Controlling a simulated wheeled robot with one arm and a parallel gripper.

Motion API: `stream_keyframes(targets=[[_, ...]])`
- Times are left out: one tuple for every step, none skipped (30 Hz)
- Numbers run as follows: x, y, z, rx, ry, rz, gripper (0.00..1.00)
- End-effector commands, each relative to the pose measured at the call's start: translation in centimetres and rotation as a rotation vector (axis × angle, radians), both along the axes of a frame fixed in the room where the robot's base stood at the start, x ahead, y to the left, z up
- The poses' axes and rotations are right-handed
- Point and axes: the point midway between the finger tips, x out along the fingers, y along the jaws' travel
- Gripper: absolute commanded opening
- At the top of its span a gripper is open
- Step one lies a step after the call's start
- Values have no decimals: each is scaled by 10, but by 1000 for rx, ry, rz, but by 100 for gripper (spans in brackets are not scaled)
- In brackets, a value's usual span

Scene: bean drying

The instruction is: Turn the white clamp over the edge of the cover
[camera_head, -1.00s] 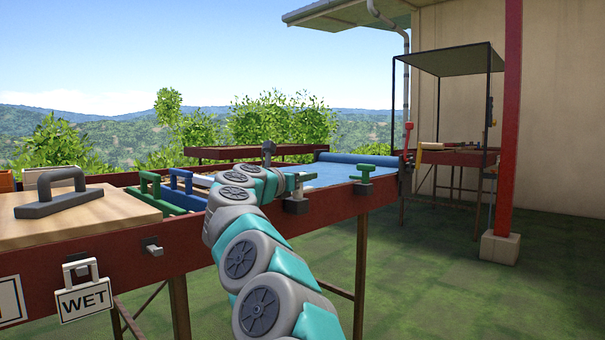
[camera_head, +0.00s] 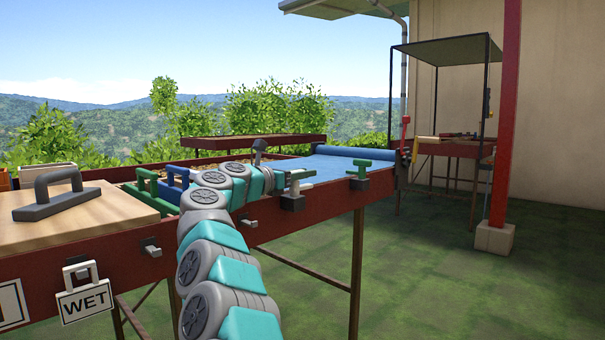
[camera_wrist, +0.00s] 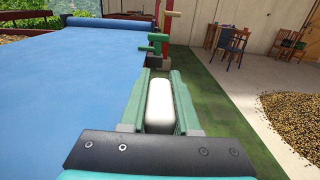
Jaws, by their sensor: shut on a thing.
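The blue cover (camera_head: 345,168) lies over the far part of the red-brown bed; in the wrist view (camera_wrist: 85,70) it fills the left side. My gripper (camera_wrist: 160,80) is at the cover's right edge, its two green fingers on either side of the white clamp (camera_wrist: 160,106). My gripper is shut on this clamp, which shows as a rounded white block lying lengthwise between the fingers. In the head view my gripper (camera_head: 301,180) is small at the bed's near rail, and the clamp is mostly hidden. Whether the clamp presses on the cover cannot be told.
A green clamp (camera_head: 359,171) stands farther along the rail, ahead of my gripper in the wrist view (camera_wrist: 157,42). Green floor right of the rail is clear.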

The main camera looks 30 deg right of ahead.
Motion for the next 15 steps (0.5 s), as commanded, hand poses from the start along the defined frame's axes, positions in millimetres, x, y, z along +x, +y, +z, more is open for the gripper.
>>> stream_keyframes(targets=[[0,0,1,-2,-1,2,0],[0,0,1,-2,-1,2,0],[0,0,1,-2,-1,2,0],[0,0,1,-2,-1,2,0],[0,0,1,-2,-1,1,0],[0,0,1,-2,-1,1,0],[0,0,1,-2,-1,1,0],[0,0,2,-2,-1,1,33],[0,0,1,-2,-1,1,38],[0,0,1,-2,-1,1,41],[0,0,1,-2,-1,1,45],[0,0,1,-2,-1,1,49],[0,0,1,-2,-1,1,52],[0,0,1,-1,0,1,56],[0,0,1,-1,0,0,60]])
